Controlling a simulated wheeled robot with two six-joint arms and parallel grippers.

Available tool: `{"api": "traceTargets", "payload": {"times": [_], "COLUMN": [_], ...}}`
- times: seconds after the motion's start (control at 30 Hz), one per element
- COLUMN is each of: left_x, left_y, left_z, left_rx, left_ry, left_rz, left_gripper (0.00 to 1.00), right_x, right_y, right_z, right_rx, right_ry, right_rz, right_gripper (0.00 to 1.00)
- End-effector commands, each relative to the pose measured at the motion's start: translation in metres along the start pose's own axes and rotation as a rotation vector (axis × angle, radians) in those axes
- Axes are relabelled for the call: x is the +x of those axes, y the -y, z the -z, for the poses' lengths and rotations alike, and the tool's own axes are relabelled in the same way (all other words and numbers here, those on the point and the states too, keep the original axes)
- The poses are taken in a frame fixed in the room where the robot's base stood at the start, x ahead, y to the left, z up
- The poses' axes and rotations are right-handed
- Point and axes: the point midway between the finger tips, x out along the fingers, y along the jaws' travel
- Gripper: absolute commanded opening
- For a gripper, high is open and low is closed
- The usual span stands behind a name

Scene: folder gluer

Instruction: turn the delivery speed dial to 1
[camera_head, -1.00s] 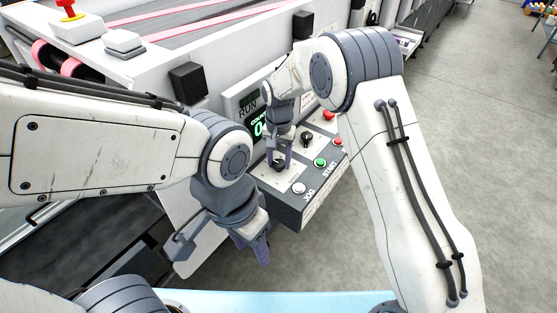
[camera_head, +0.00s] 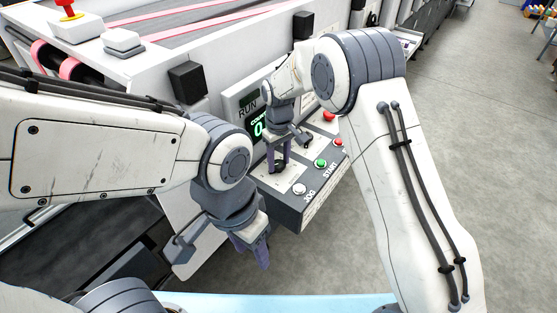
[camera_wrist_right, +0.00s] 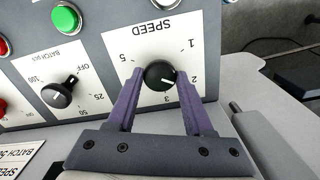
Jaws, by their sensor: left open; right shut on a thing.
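The black speed dial (camera_wrist_right: 160,75) sits on a white plate marked SPEED on the grey control panel. Its white mark points down and to the right in the right wrist view, about between the 2 and the 3. The 1 is at the upper right of the plate. My right gripper (camera_wrist_right: 161,73) has its purple fingers on either side of the dial, shut on it. In the head view the right gripper (camera_head: 279,160) reaches down onto the dial, mostly covering it. My left gripper (camera_head: 257,252) hangs open and empty, left of the panel's near corner.
A batch selector knob (camera_wrist_right: 60,93) and a green button (camera_wrist_right: 66,18) are beside the speed plate. The white jog button (camera_head: 299,188), green start button (camera_head: 320,163) and red button (camera_head: 329,115) are close to the right gripper. A counter screen (camera_head: 257,129) stands behind the panel.

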Motion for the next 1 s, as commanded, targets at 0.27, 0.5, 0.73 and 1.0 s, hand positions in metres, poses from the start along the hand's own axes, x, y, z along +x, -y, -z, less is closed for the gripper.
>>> {"api": "traceTargets", "payload": {"times": [0.27,0.5,0.73,1.0], "left_x": [0.0014,0.0023,0.0030,0.0035], "left_y": [0.0001,0.0002,0.0002,0.0003], "left_z": [-0.0001,-0.0001,-0.0002,-0.0002], "left_rx": [0.000,0.000,0.000,0.000], "left_ry": [0.000,0.000,0.000,0.000], "left_rz": [0.000,0.000,0.000,0.000], "left_gripper": [0.50,0.50,0.50,0.50], "right_x": [-0.0025,-0.0026,-0.0028,-0.0030], "right_y": [-0.0013,-0.0014,-0.0015,-0.0015], "right_z": [0.0024,0.0026,0.0029,0.0031], "right_rx": [-0.263,-0.491,-0.706,-0.917], "right_ry": [-0.009,-0.009,-0.009,-0.009], "right_rz": [-0.004,-0.006,-0.007,-0.009], "right_gripper": [0.00,0.00,0.00,0.00]}}
